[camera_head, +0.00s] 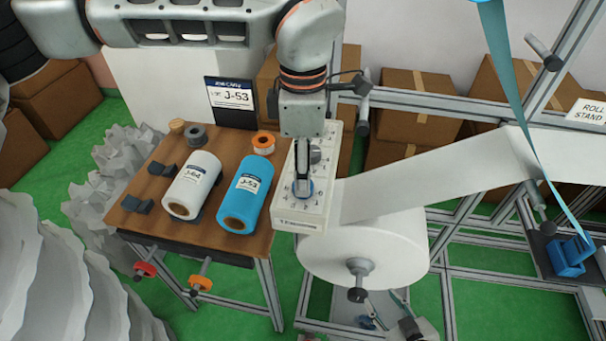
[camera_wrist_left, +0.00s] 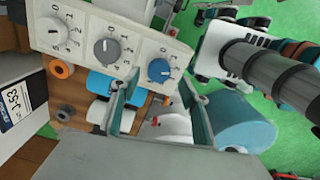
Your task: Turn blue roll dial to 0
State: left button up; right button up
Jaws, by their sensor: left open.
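The blue roll dial (camera_head: 303,188) is at the near end of a pale dial panel (camera_head: 312,222). In the left wrist view, the blue dial (camera_wrist_left: 160,70) is the rightmost of three, with its marks too small to read surely. My left gripper (camera_head: 303,182) points down over it, seen edge-on in the head view. In the left wrist view, its fingers (camera_wrist_left: 158,84) are apart with the dial between their tips; I cannot tell whether they touch it. My right gripper (camera_head: 388,306) is low at the bottom edge, fingers apart and empty, away from the panel.
A white roll (camera_head: 192,186) and a blue roll (camera_head: 246,193) lie on the wooden table (camera_head: 140,222). A large white roll (camera_head: 375,245) hangs right of the panel. A J-53 sign (camera_head: 230,97) stands behind.

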pick_arm(q)
jog(key=shift+f, duration=1.75)
jog(key=shift+w, duration=0.1)
pick_arm(e)
jog(key=shift+w+d+r, duration=0.15)
jog(key=shift+w+d, duration=0.15)
jog(key=shift+d, duration=0.15)
pick_arm(q)
jog(key=c, duration=1.1)
pick_arm(e)
jog(key=shift+a, duration=0.15)
